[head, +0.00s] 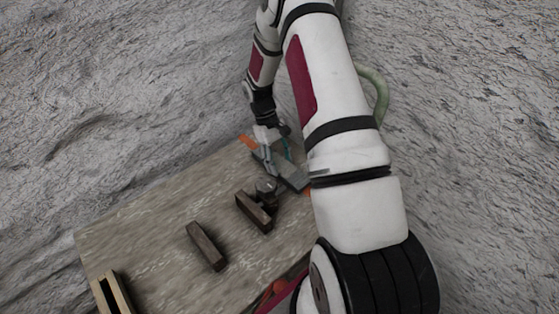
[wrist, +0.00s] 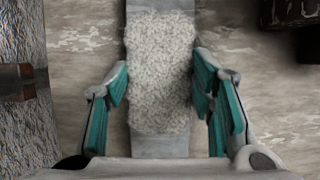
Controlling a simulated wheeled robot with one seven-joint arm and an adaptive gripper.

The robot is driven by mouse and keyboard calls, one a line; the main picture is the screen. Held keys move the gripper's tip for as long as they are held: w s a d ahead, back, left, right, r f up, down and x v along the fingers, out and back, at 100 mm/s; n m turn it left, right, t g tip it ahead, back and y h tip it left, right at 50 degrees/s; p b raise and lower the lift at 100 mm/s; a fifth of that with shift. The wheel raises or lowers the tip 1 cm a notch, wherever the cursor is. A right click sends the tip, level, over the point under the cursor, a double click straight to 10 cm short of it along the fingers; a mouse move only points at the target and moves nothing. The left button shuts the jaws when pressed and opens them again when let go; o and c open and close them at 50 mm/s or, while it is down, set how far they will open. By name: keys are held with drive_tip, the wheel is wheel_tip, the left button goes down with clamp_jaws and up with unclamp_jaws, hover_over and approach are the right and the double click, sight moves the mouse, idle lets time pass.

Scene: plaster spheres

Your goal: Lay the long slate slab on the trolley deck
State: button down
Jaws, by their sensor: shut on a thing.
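A long grey slab (wrist: 160,70) with a pale speckled band across its middle runs between my gripper's teal fingers in the wrist view. My gripper (wrist: 160,98) is shut on it, with a finger at each long side. In the head view the slab (head: 289,174) lies low over the worn tabletop, partly hidden by my gripper (head: 277,151) and arm. I cannot tell whether it touches the tabletop. I cannot make out the trolley deck with certainty; my arm hides the right side of the head view.
The worn tabletop (head: 150,225) carries a dark block (head: 206,246), another dark block (head: 254,211) beside a small round grey thing (head: 266,187), and an open wooden box (head: 112,293) at the near left corner. An orange thing (head: 248,142) is at the far edge. The tabletop's left part is mostly clear.

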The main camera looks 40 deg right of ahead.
drive_tip(key=shift+f, duration=0.1)
drive_tip(key=c, duration=0.6)
unclamp_jaws()
drive_tip(key=shift+c, duration=0.2)
drive_tip(key=shift+f, duration=0.1)
drive_tip(key=shift+r+p, duration=1.05)
drive_tip(key=shift+r, duration=1)
